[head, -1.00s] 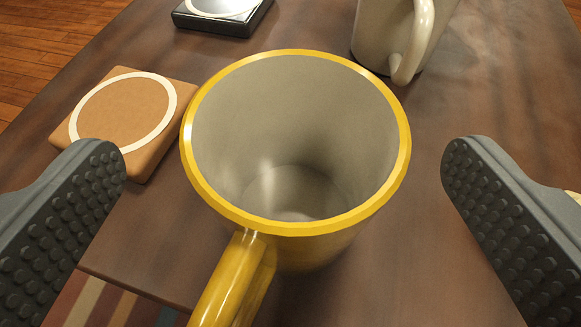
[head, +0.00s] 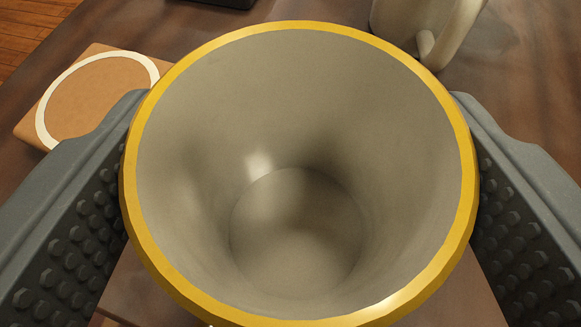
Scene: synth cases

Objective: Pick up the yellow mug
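The yellow mug (head: 143,232) fills the middle of the head view, seen from above into its grey inside. Its yellow rim is whole in view except at the bottom edge. Its handle does not show. My gripper (head: 298,200) has one studded grey finger on the left side of the mug and one on the right. Both fingers press in close under the rim, and it looks shut on the mug. The fingertips and the contact with the mug wall are hidden behind the rim.
A tan coaster with a white ring (head: 95,97) lies to the left, close to the left finger. A pale mug (head: 415,25) stands behind at the upper right. A dark coaster (head: 228,3) shows at the top edge. The brown table (head: 535,85) is clear at the right.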

